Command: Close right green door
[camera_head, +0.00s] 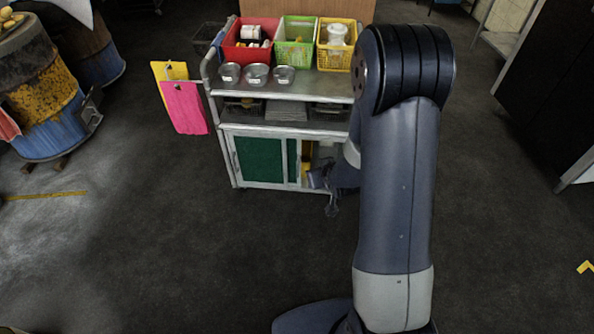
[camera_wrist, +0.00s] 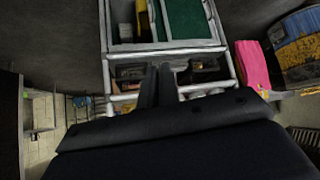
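The metal cart's lower cabinet has green sliding door panels. The left green door (camera_head: 260,158) covers the left part of the cabinet front. The right green door (camera_head: 292,160) shows only as a narrow strip, slid left and overlapping the left one. The cabinet's right side is an open gap with yellow items inside. In the wrist view, where the cart appears upside down, the right door's strip (camera_wrist: 160,20) lies beside the gap. My gripper (camera_head: 322,180) is in front of the cabinet's right end, partly hidden by my arm. Its fingers (camera_wrist: 158,72) look closed together and empty.
The cart's top holds red (camera_head: 250,42), green (camera_head: 296,42) and yellow (camera_head: 336,44) baskets and metal bowls (camera_head: 257,74). A pink sheet (camera_head: 185,107) hangs at its left. A blue barrel (camera_head: 50,110) stands further left. The floor in front is clear.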

